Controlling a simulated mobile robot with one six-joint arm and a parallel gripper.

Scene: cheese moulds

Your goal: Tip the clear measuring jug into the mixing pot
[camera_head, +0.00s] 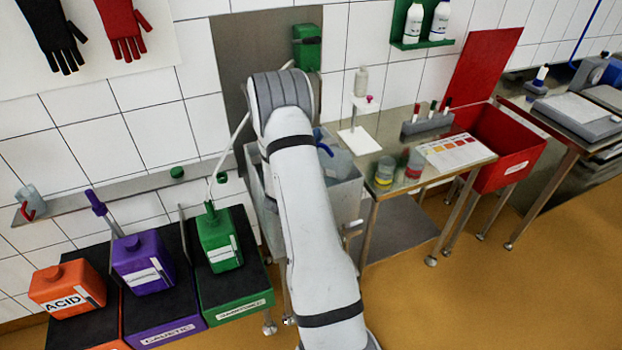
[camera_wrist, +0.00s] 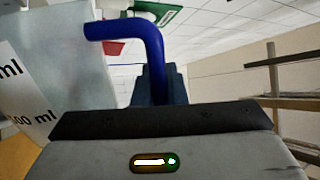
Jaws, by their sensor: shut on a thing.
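The clear measuring jug (camera_head: 339,163) shows partly behind my arm in the head view, over the grey sink-like basin. In the wrist view the jug (camera_wrist: 60,65) fills the left side, with black "ml" marks on its translucent wall. Its blue handle (camera_wrist: 152,45) runs down into my gripper (camera_wrist: 160,88), which is shut on it. In the head view my arm hides the gripper. The jug seems tilted, but how far I cannot tell. I cannot pick out a mixing pot for sure in either view.
The grey basin (camera_head: 347,195) stands beside a steel table with small cups (camera_head: 385,171), a chart (camera_head: 456,151) and a rack (camera_head: 427,124). Orange (camera_head: 66,289), purple (camera_head: 143,264) and green (camera_head: 218,238) canisters stand at left. A red-handled jug (camera_head: 30,199) sits on the wall shelf.

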